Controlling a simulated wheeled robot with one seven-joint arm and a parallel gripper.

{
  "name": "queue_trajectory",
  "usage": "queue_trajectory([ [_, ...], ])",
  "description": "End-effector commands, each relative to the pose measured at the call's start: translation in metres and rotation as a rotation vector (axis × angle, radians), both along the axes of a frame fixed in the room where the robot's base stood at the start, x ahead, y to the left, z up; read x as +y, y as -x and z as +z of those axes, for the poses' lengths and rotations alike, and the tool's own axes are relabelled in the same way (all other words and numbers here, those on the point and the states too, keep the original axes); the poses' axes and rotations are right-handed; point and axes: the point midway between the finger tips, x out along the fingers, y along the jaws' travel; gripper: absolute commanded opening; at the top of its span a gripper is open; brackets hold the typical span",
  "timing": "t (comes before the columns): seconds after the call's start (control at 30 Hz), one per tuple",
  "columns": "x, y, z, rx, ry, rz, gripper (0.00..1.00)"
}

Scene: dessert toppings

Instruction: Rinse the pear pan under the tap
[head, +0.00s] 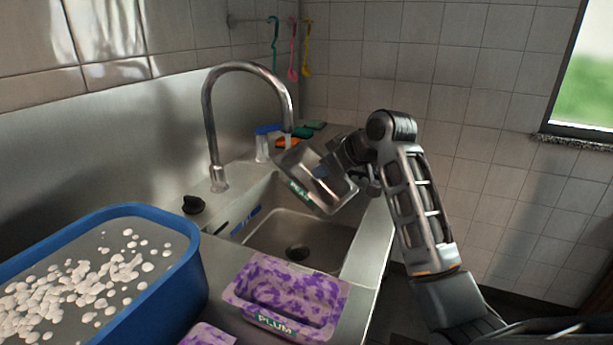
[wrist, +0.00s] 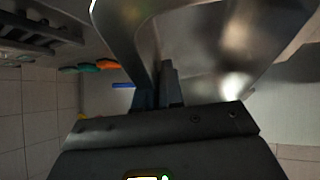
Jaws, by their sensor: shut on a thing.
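My gripper (head: 328,170) is shut on the pan's wall. In the wrist view the jaws (wrist: 158,92) pinch the shiny pan wall (wrist: 215,60). The tap (head: 212,130) is a tall curved chrome spout. A short pale stream shows below its mouth, at the pan's upper left edge; I cannot tell surely how it meets the pan.
A purple-stained pan labelled PLUM (head: 285,282) stands on the front counter, with part of another purple-stained thing (head: 208,336) beside it. A blue tub (head: 170,285) of water and white bits fills the left. Coloured sponges (head: 287,142) lie behind the sink. Brushes (head: 293,50) hang on the wall.

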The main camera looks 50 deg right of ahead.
Motion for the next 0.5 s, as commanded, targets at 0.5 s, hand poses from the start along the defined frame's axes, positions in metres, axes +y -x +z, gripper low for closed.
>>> queue_trajectory([
  [0.5, 0.011, 0.036, 0.002, -0.001, 0.000, 0.000, 0.00],
])
